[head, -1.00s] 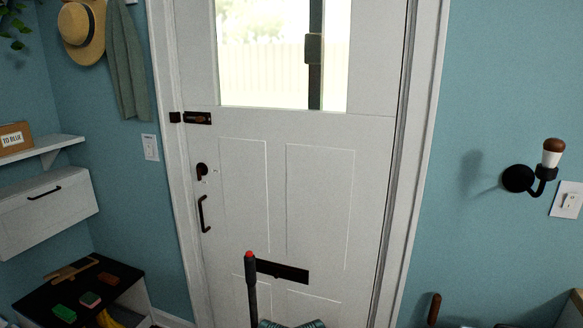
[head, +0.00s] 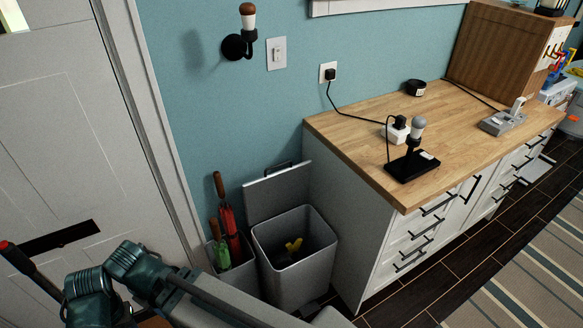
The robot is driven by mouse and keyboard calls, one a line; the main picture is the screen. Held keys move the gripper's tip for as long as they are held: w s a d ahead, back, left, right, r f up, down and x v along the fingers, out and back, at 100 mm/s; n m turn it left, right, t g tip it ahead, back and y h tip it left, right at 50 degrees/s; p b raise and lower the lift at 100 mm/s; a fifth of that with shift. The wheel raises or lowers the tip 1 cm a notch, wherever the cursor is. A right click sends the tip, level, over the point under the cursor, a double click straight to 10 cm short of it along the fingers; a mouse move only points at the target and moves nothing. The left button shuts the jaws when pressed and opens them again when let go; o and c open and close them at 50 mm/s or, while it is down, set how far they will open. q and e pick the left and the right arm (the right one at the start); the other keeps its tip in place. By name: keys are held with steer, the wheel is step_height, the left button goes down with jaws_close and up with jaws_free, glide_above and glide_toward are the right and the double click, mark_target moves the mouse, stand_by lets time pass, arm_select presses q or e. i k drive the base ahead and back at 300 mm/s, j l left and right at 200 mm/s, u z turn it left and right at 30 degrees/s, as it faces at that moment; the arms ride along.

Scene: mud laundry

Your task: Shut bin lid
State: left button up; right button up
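In the head view a grey bin (head: 297,262) stands on the floor between an umbrella holder and the counter. Its lid (head: 279,190) is open, standing up behind the bin against the wall side, with a dark handle on its top edge. A yellow item (head: 293,246) lies inside the bin; the bin's bottom is dark. One of my arms crosses the lower left, in front of the bin's lower left. Neither gripper's fingertips show.
An umbrella holder (head: 236,277) with a red and a green umbrella stands left of the bin. A wood-topped counter (head: 352,134) with drawers stands close on the right, holding a black lamp-like stand (head: 411,164) and cords. A white door (head: 70,130) is at left. Dark floor (head: 441,279) is open at lower right.

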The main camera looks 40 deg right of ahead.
mark_target(266, 197)
steer(key=z, duration=1.45)
steer(key=i+l+z, duration=0.1)
steer(key=i+l, duration=0.15)
steer(key=i, duration=0.25)
steer(key=i+l+z, duration=0.1)
steer(key=i+l, duration=0.15)
steer(key=i, duration=0.2)
